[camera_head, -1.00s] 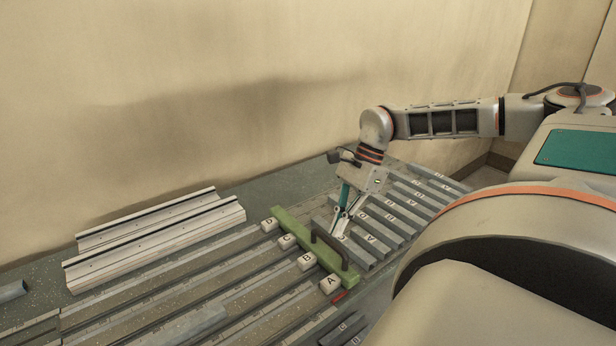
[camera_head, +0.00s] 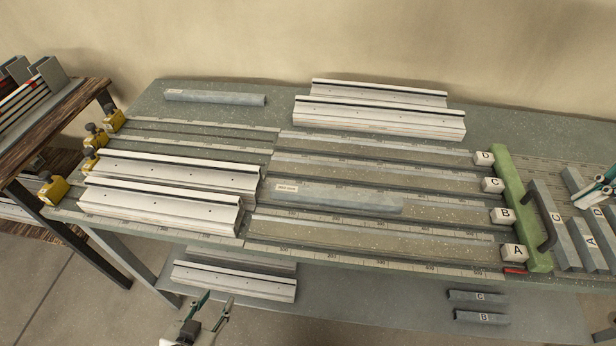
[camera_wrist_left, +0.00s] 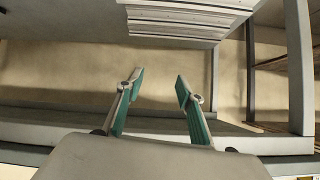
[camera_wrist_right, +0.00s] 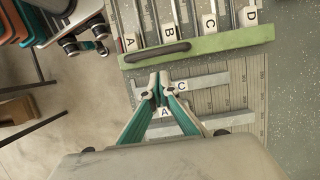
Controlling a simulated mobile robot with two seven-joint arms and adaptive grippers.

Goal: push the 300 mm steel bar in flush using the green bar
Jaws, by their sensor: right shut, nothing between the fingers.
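A grey steel bar (camera_head: 345,198) with a small label lies in lane B, its right end well short of block B (camera_head: 502,216); its length marking is too small to read. Another grey bar (camera_head: 215,97) lies at the back left. The green bar (camera_head: 512,190) with a black handle (camera_head: 547,231) lies across the lane ends beside blocks A to D; it also shows in the right wrist view (camera_wrist_right: 215,42). My right gripper (camera_wrist_right: 158,82) is shut and empty over the lettered bars, apart from the green bar. My left gripper (camera_wrist_left: 157,85) is open and empty, low before the bench (camera_head: 205,318).
White profiles (camera_head: 380,117) stand at the back, and more (camera_head: 165,205) lie in the left lanes near yellow clamps (camera_head: 52,188). Lettered bars (camera_head: 580,243) lie right of the green bar. A lower shelf (camera_head: 400,300) holds bars and a profile. A wooden rack (camera_head: 50,115) stands at left.

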